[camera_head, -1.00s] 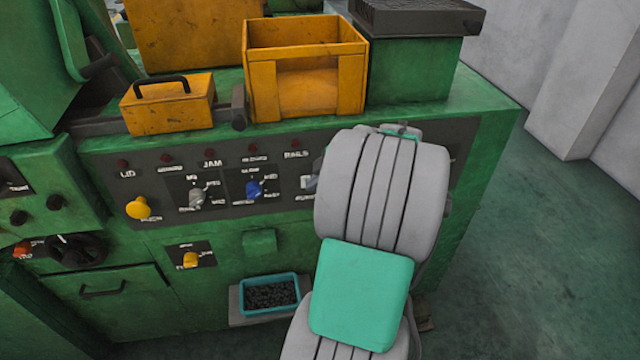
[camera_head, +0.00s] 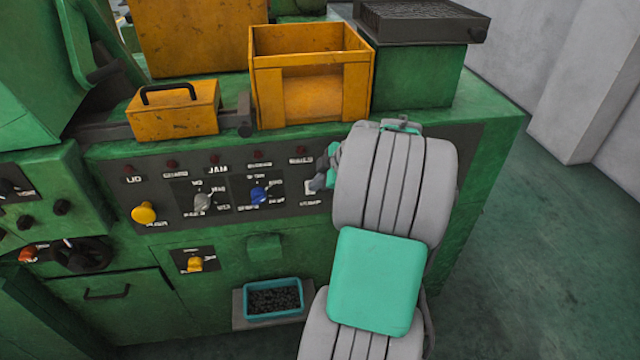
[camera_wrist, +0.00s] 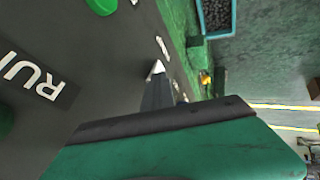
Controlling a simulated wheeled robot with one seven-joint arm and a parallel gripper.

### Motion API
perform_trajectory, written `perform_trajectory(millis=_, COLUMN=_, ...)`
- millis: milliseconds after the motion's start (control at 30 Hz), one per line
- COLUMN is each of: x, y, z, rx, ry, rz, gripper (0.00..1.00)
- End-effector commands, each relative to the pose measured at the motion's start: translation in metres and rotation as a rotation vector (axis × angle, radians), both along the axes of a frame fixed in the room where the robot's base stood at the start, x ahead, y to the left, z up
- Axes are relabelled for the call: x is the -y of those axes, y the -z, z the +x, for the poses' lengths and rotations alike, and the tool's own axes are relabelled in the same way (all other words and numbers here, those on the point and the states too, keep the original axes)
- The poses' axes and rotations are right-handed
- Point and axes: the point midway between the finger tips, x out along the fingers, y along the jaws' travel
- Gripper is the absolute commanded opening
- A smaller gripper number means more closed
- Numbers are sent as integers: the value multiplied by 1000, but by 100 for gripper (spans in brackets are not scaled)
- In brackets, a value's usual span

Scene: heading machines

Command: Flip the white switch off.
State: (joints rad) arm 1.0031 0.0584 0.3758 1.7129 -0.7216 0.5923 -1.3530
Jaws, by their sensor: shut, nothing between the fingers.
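The white switch (camera_head: 309,186) is on the dark control panel (camera_head: 228,212) of the green machine, right of the blue switch. It is small in the head view and partly covered by my gripper (camera_head: 320,182). My gripper is shut and empty, with its tip at the switch. In the wrist view, the dark fingers (camera_wrist: 157,97) point at a small white piece (camera_wrist: 157,68) that looks like the switch. I cannot tell whether they touch, nor which way the switch is set.
A grey switch (camera_head: 203,201), a blue switch (camera_head: 259,194) and a yellow knob (camera_head: 144,213) are on the same panel to the left. A yellow open box (camera_head: 312,85) stands above. A teal tray (camera_head: 272,313) sits below. Free floor (camera_head: 540,250) lies right.

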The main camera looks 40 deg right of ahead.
Motion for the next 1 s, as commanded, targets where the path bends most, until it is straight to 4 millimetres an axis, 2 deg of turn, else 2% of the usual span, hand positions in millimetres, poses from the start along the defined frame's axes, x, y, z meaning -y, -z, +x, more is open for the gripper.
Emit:
perform_trajectory(millis=233, x=2, y=-14, z=0, rx=2, ry=2, rz=-3, gripper=0)
perform_trajectory(millis=633, x=0, y=-14, z=-2, rx=2, ry=3, rz=-2, gripper=0)
perform_trajectory(millis=867, x=-20, y=-16, z=-24, rx=3, ry=1, rz=-4, gripper=0)
perform_trajectory(millis=1000, x=-11, y=-50, z=-40, rx=4, ry=4, rz=-6, gripper=0)
